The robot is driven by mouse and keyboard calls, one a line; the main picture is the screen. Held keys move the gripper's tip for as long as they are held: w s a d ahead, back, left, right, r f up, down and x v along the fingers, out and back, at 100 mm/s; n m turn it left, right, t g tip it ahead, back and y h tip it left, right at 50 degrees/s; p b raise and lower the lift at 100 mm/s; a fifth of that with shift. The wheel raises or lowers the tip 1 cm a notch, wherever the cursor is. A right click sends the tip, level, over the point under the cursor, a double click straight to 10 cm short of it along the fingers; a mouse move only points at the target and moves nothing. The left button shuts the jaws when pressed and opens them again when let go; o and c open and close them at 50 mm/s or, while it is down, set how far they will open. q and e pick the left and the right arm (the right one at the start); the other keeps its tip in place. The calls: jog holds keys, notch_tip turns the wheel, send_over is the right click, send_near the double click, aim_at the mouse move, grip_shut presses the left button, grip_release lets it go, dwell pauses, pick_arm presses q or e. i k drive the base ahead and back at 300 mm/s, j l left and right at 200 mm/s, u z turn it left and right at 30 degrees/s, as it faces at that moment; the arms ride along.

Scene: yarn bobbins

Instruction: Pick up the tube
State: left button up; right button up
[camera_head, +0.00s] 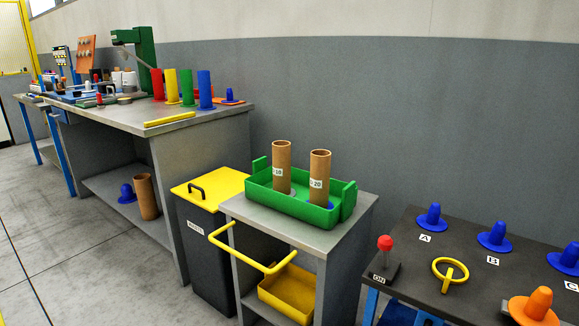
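Two brown cardboard tubes stand upright in a green tray (259,187) on a small grey cart. The left tube (282,163) carries a white label that seems to read 10. The right tube (319,180) carries a label reading 20. Another brown tube (146,195) stands on the lower shelf of the long workbench, beside a blue peg. Red (157,84), yellow (171,86), green (187,88) and blue (205,90) tubes stand upright on the workbench. Neither of my grippers is in view.
The grey cart (234,206) has a yellow handle and a yellow bin (290,290) below. A dark bin with a yellow lid (209,186) stands left of it. A dark table (410,255) at right holds blue pegs, an orange peg and a red-knobbed lever. Floor at left is clear.

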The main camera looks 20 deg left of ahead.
aim_at(281, 148)
jog(key=j+z, duration=0.35)
jog(key=j, duration=0.4)
jog(key=j+z, duration=0.3)
jog(key=j, duration=0.4)
jog(key=k+j+z, duration=0.1)
jog(key=j+z, duration=0.25)
jog(key=j, duration=0.4)
